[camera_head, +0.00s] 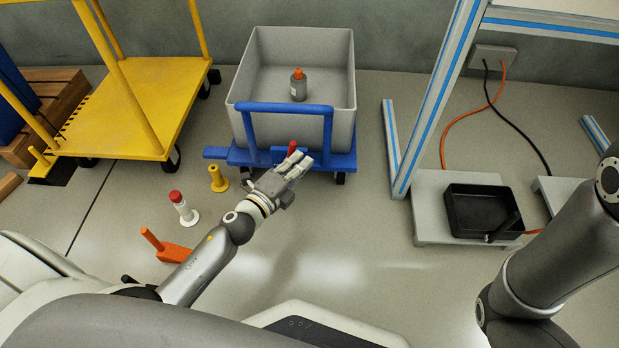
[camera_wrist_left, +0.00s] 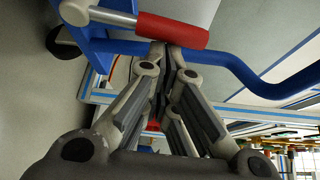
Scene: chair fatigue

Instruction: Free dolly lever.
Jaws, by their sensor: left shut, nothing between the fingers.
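The blue dolly (camera_head: 342,161) stands at the back centre with a blue push bar (camera_head: 290,107) and carries a grey bin (camera_head: 332,70). Its lever, with a red grip (camera_head: 292,148), shows at the front of the dolly. My left gripper (camera_head: 306,162) is beside the lever, shut and empty. In the left wrist view the red lever grip (camera_wrist_left: 172,30) lies across the picture just beyond my shut left fingertips (camera_wrist_left: 168,47); whether they touch it I cannot tell. The blue bar (camera_wrist_left: 225,63) runs behind. My right gripper is not in view.
An orange-capped bottle (camera_head: 298,86) is in the bin. A yellow cart (camera_head: 150,95) stands left. Yellow (camera_head: 217,178), red-and-white (camera_head: 182,207) and orange (camera_head: 165,246) objects stand on the floor near my left arm. A black tray (camera_head: 478,212) is at right.

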